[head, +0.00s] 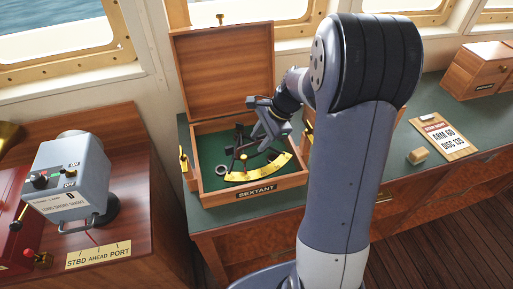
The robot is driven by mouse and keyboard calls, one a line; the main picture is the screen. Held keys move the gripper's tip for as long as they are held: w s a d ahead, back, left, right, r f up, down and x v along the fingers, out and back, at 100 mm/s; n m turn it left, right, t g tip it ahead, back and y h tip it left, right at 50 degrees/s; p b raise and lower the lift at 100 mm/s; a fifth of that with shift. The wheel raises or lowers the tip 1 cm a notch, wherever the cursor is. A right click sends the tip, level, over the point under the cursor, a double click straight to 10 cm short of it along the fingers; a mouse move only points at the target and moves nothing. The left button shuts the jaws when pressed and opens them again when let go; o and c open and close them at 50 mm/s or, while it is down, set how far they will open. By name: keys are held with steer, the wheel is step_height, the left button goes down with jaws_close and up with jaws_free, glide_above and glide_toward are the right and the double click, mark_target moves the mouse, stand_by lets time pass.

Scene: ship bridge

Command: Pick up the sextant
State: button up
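The sextant (262,173) has a dark frame and a brass arc. It lies in an open wooden box lined in green (225,195), labelled SEXTANT, on the chart table. My gripper (263,139) is over the box, pointing down at the sextant's upper part. Its grey body and the angle hide the fingertips and part of the sextant frame. I cannot tell whether the fingers touch the sextant or how far apart they are. The brass arc shows low in the box, near its front wall.
The box's raised lid (225,75) stands behind my gripper. A clipboard (441,137), a small wooden block (418,157) and a wooden cabinet (478,68) are to the right. A grey control unit (68,172) stands on the left console. My arm hides part of the table.

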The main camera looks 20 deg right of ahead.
steer(key=shift+x, duration=1.35)
steer(key=shift+c, duration=0.5)
jaws_close()
steer(key=shift+r, duration=0.1)
